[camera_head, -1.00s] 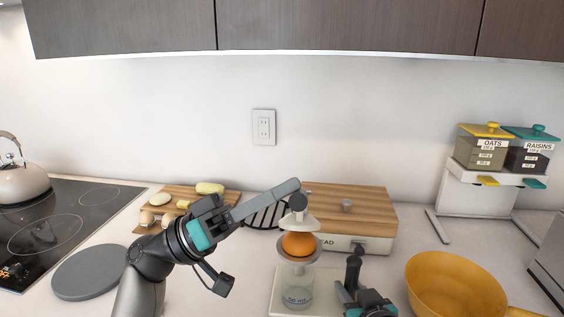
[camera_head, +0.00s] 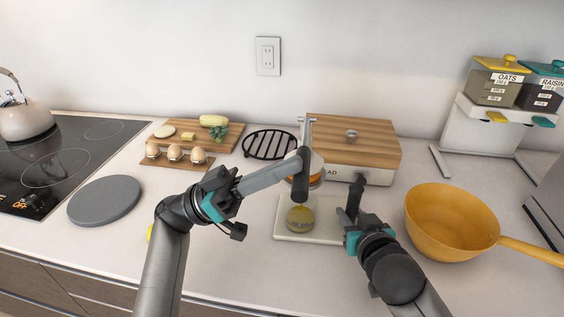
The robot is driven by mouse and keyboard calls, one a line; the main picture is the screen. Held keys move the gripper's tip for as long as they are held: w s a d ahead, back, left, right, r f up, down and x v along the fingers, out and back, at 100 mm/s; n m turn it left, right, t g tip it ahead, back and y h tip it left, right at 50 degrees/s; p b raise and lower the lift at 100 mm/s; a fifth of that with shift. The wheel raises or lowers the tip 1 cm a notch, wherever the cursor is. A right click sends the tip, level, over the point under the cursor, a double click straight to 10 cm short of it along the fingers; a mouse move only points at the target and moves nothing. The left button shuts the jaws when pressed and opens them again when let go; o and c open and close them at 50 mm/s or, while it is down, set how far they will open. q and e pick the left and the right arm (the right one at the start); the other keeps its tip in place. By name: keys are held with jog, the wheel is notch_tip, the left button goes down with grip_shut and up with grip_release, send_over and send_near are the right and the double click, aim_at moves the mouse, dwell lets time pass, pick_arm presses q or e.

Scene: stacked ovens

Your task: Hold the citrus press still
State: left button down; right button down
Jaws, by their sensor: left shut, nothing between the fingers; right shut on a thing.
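The citrus press stands on a pale base plate (camera_head: 325,231), with a metal post (camera_head: 306,132) behind. Its dark lever handle (camera_head: 301,182) points down toward me and hides much of the press head; a little orange fruit (camera_head: 316,181) shows beside it. A clear cup (camera_head: 299,217) with yellowish contents stands on the plate. My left gripper (camera_head: 306,157) is shut and empty, its long grey fingers lying against the handle's upper end. My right gripper (camera_head: 353,207) is shut at the black upright grip (camera_head: 355,190) on the plate's right side; the exact contact is hidden.
A wooden-lidded bread box (camera_head: 365,140) and black trivet (camera_head: 270,144) stand behind. A yellow pan (camera_head: 450,220) is right of the press. Eggs (camera_head: 175,153), a cutting board (camera_head: 228,139) and a grey disc (camera_head: 104,200) are left. Counter between disc and press is mostly clear.

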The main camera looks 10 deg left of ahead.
pick_arm(q)
jog(key=shift+d+f, duration=0.1)
jog(key=shift+f, duration=0.1)
notch_tip(320, 180, up, 4)
jog(key=a+r, duration=0.1)
jog(key=w+v, duration=0.1)
jog(key=v, duration=0.9)
jog(key=shift+s+f, duration=0.3)
jog(key=shift+f, duration=0.05)
pick_arm(e)
jog(key=c, duration=0.5)
grip_release()
